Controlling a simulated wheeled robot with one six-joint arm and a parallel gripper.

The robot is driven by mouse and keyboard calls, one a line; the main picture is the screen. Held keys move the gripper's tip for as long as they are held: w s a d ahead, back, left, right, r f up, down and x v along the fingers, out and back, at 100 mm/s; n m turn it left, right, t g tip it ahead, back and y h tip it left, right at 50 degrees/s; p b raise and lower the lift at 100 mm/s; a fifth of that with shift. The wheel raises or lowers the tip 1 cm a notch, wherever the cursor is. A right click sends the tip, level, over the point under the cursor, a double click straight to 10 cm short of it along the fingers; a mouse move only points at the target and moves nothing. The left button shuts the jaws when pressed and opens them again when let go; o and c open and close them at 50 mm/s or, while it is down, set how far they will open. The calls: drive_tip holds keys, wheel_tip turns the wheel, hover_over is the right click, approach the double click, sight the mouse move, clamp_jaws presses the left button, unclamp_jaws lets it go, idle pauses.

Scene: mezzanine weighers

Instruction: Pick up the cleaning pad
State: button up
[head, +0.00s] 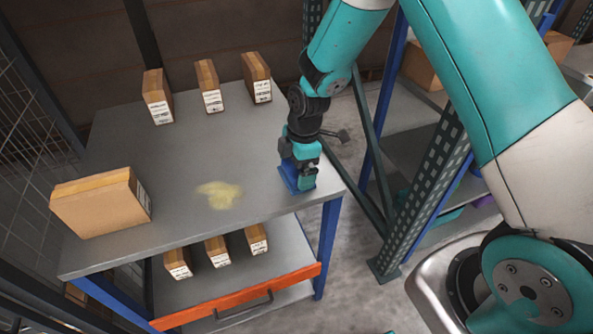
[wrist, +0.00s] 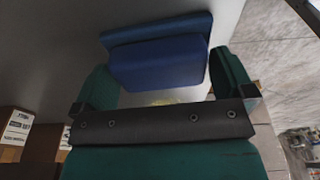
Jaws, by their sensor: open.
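The cleaning pad (wrist: 158,68) is a blue block on a wider blue base, seen in the wrist view between my two green fingers. In the head view the blue pad (head: 289,177) shows at the right end of the grey table top, mostly hidden behind my gripper (head: 302,183). My gripper points down over it. In the wrist view my gripper (wrist: 165,83) is open, with one finger on each side of the pad's upper block. A gap shows at the left finger; whether the right finger touches the pad I cannot tell.
A yellowish stain (head: 219,195) lies on the table (head: 160,215). Several small cartons stand at its back and on the lower shelf; a larger carton (head: 102,203) sits at the left. A dark perforated rack post (head: 425,190) rises right of the table.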

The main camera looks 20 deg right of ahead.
drive_tip(key=shift+f, duration=0.15)
drive_tip(key=c, duration=0.7)
drive_tip(key=shift+o, duration=0.2)
wheel_tip(320, 180, up, 20)
drive_tip(key=shift+b, duration=0.4)
